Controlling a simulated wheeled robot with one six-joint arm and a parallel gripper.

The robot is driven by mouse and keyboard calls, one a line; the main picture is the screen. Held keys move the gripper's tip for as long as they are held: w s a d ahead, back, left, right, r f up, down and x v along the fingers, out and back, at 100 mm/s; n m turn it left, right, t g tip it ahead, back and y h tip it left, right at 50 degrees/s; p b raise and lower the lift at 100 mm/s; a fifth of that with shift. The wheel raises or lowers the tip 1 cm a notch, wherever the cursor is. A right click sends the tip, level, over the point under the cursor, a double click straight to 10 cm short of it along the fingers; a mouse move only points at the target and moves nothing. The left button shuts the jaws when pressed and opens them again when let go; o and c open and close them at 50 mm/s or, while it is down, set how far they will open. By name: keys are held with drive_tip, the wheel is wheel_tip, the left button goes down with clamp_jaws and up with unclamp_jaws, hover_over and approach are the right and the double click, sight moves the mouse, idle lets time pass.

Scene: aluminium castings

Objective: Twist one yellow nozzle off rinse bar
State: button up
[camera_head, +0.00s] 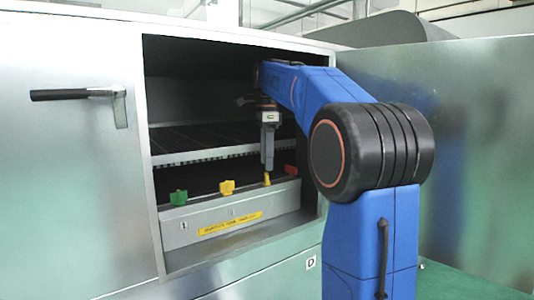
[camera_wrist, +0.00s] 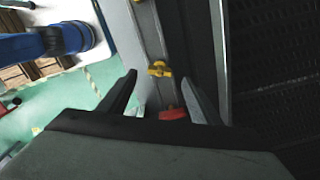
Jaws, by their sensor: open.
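My gripper (camera_head: 268,168) reaches through the opening of the metal cabinet and points down, close above or around the right-hand yellow nozzle (camera_head: 267,180). In the wrist view the fingers of my gripper (camera_wrist: 160,77) are apart, and this winged yellow nozzle (camera_wrist: 159,69) shows between their tips; I cannot tell whether they touch it. Another yellow nozzle (camera_head: 227,187) stands to the left on the rinse bar (camera_head: 203,214); its edge shows at the top of the wrist view (camera_wrist: 137,2). The bar (camera_wrist: 149,33) runs between the fingers in the wrist view.
A green nozzle (camera_head: 178,197) stands at the bar's left end, and a red nozzle (camera_head: 290,169) sits right of my gripper. A rack edge (camera_head: 215,154) runs behind and above the bar. The opening's metal frame surrounds my arm. A door with a black handle (camera_head: 75,94) is at left.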

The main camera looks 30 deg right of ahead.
sight(267, 174)
drive_tip(key=shift+f, duration=2.85)
drive_tip(key=shift+c, duration=0.6)
drive_tip(key=c, duration=0.6)
drive_tip(key=o, duration=0.7)
drive_tip(key=shift+r, duration=0.15)
